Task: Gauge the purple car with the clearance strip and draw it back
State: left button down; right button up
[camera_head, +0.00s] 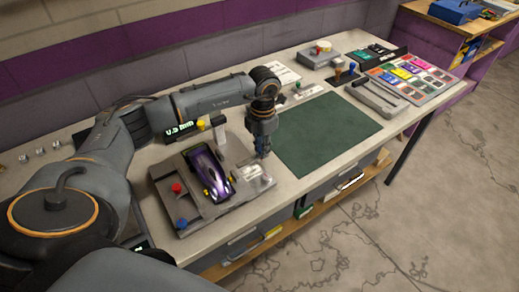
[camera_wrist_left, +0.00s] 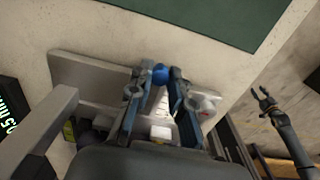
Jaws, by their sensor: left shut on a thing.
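The purple car (camera_head: 209,172) rests on a grey gauge block (camera_head: 158,172) at the left of the table in the head view. My left gripper (camera_head: 263,154) is just right of the car at the block's edge, pointing down. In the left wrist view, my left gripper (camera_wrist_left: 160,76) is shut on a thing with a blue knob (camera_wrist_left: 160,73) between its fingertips. A pale strip-like piece (camera_wrist_left: 162,104) shows between the fingers; I take it as the clearance strip, but much is hidden. My right gripper (camera_wrist_left: 267,99) hangs over the floor with fingers apart.
A display (camera_head: 179,130) with green digits and a grey post (camera_head: 219,133) stand behind the car. A red knob (camera_head: 176,187) and a blue knob (camera_head: 181,223) sit on the block's left. The green mat (camera_head: 325,134) is clear. Colored cards (camera_head: 411,74) lie farther right.

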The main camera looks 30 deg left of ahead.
pick_arm(q)
jog(key=shift+w+d+r, duration=0.15)
jog(key=c, duration=1.5)
grip_release()
jog(key=shift+o, duration=1.4)
pick_arm(e)
jog(key=shift+s, duration=0.45)
pick_arm(q)
jog(key=shift+r, duration=0.35)
notch_tip(320, 180, up, 11)
pick_arm(e)
jog(key=shift+w+a, duration=0.1)
